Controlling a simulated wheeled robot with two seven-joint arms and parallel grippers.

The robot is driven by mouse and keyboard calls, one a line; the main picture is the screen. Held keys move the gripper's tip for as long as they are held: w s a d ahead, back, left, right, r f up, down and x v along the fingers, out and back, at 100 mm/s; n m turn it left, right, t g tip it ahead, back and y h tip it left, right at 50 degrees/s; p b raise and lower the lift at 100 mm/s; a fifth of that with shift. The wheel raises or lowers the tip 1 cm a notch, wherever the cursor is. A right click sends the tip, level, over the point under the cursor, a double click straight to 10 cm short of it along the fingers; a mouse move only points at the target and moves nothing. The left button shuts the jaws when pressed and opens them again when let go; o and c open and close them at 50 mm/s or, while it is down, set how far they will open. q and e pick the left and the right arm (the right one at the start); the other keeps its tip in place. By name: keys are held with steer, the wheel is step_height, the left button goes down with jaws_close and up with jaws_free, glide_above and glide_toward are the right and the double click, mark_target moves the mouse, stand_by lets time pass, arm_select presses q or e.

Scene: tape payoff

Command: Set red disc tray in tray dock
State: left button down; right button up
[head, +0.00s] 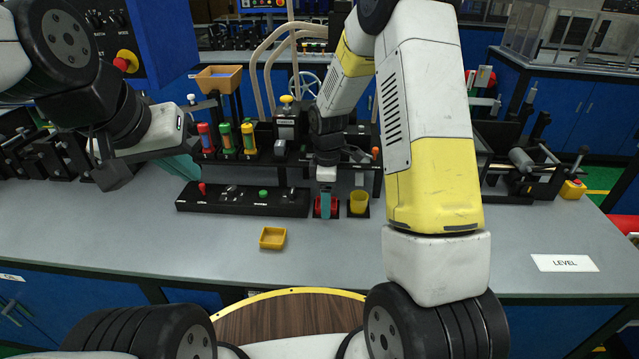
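The red disc tray (318,207) is at a black square dock on the bench, beside the right end of the black control strip. My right gripper (326,204) reaches down to it, with a teal finger in front of the red. The tray's inside and the other finger are hidden, so I cannot tell whether the grip is closed or the tray is fully seated. My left gripper (180,166) is above the bench at the left, apart from the tray. Its teal finger is partly hidden by its own body.
A yellow cup (358,202) stands just right of the tray. A small yellow tray (272,238) lies nearer the front edge. The black control strip (242,200) has a red lever and a green button. Racks and colored cylinders stand behind. Bench space at front left is clear.

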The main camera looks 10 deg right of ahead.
steer(key=s+d+r+m+t, duration=0.1)
steer(key=s+r+m, duration=0.1)
steer(key=r, duration=0.8)
steer(key=s+r+m, duration=0.2)
steer(key=s+r, duration=0.1)
steer(key=r, duration=0.7)
steer(key=s+r+m+t, duration=0.1)
steer(key=s+r+m, duration=0.1)
steer(key=s, duration=0.4)
steer(key=s+d+r+m+t+y, duration=0.1)
steer(key=s+r+m+t, duration=0.1)
steer(key=s+m, duration=0.3)
steer(key=s+d+r+m+t+y, duration=0.1)
steer(key=s+r+m+t, duration=0.1)
steer(key=s+r+m, duration=0.2)
steer(key=s, duration=0.3)
